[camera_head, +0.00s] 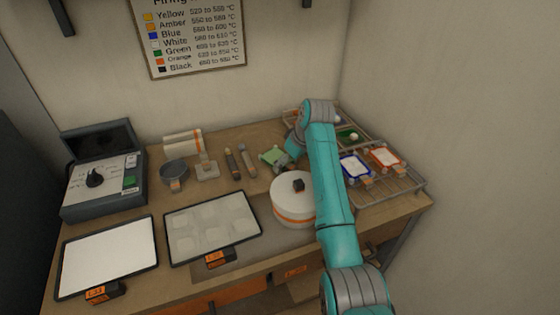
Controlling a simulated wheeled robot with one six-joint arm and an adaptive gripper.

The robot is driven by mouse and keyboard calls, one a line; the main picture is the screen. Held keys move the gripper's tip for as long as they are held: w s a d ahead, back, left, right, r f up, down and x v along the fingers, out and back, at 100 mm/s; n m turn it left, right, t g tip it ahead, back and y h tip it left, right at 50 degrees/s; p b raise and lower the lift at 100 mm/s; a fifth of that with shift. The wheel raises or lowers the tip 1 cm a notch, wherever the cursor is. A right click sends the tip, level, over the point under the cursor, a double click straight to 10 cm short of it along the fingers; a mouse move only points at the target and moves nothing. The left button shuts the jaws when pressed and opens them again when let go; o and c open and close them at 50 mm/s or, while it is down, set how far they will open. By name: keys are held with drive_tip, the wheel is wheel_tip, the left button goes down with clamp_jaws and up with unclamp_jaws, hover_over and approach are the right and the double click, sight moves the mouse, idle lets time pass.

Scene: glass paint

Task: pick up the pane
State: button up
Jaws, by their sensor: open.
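Several small panes rest on a wire rack at the right: a white one edged in blue (356,168), a white one edged in orange (386,158) and a green one (349,135) behind them. A pale green piece (273,156) lies on the table left of my arm; I cannot tell whether it is a pane. Which piece the task means is unclear. My teal arm rises in front of the rack's left side and bends over at the top.
A tray with pale shapes (250,231), a white panel (110,259), a control box (97,196) and several tools occupy the left and middle. A wall (470,120) closes off the right.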

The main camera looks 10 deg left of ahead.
sight(289, 164)
drive_tip(key=shift+a+f, duration=0.1)
drive_tip(key=shift+f, duration=0.1)
drive_tip(key=c, duration=1)
drive_tip(key=shift+r, duration=6.55)
drive_tip(key=shift+c, duration=0.2)
